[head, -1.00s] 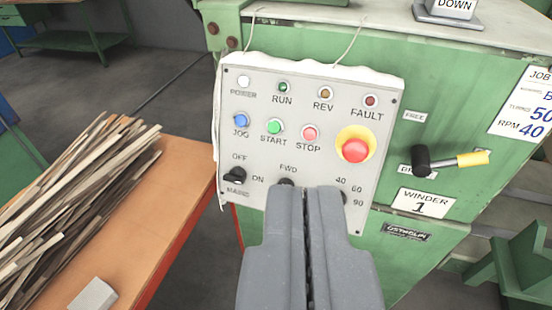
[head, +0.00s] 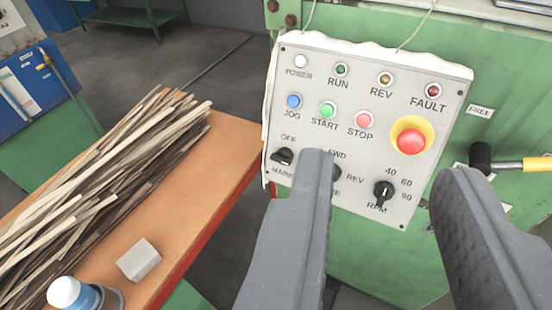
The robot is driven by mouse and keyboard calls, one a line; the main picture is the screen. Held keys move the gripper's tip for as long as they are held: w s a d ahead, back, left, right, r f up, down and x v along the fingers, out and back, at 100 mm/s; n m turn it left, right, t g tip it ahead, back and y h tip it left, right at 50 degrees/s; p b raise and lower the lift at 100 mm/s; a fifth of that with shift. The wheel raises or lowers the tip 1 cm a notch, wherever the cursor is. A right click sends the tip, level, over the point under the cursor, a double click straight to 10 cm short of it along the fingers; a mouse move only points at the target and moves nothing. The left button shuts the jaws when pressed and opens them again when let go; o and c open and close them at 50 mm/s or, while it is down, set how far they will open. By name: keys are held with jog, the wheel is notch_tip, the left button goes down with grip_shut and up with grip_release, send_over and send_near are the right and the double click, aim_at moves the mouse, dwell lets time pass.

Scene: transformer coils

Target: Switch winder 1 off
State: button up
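The winder control panel (head: 450,125) is a light grey plate on the green machine. Its black MAINS knob (head: 283,157) sits at the lower left under the OFF label; which way it points is hard to tell. My left finger hides the ON label. My gripper (head: 386,163) is open and empty, its fingers spread in front of the panel's lower half. The MAINS knob lies left of both fingers. The POWER lamp (head: 300,61) looks white. The red emergency stop (head: 411,141) sits on a yellow disc. Green START (head: 327,110) and red STOP (head: 363,120) buttons are in the middle row.
The FWD/REV knob (head: 337,173) is partly behind my left finger. The RPM knob (head: 384,191) shows between the fingers. A black-and-yellow lever (head: 520,164) sticks out at right. An orange bench (head: 225,150) with wood strips (head: 110,165) and a grey block (head: 139,259) stands left.

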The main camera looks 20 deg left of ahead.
jog(key=o, duration=0.5)
jog(key=w+a+f+p, duration=0.1)
jog(key=w+a+f, duration=0.1)
jog(key=w+a, duration=0.1)
jog(key=w+a+f+y+p, duration=0.1)
jog(key=w+a+f, duration=0.1)
jog(key=w+a, duration=0.1)
jog(key=w+a+f+y+p, duration=0.1)
jog(key=w+a+f+p, duration=0.1)
jog(key=w+a, duration=0.2)
jog(key=shift+w+f, duration=0.25)
jog(key=shift+w, duration=0.35)
jog(key=w+a+f+m+p, duration=0.2)
jog(key=w+a+f+p, duration=0.2)
jog(key=w+a+f, duration=0.3)
jog(key=m+t+h+p, duration=0.1)
jog(key=t+h+p, duration=0.1)
jog(key=h+p, duration=0.55)
send_near(279, 162)
jog(key=shift+y, duration=0.45)
jog(key=b+x, duration=0.1)
jog(key=x, duration=0.8)
jog(key=shift+w+d, duration=0.15)
jog(key=shift+d, duration=0.1)
jog(key=c, duration=1)
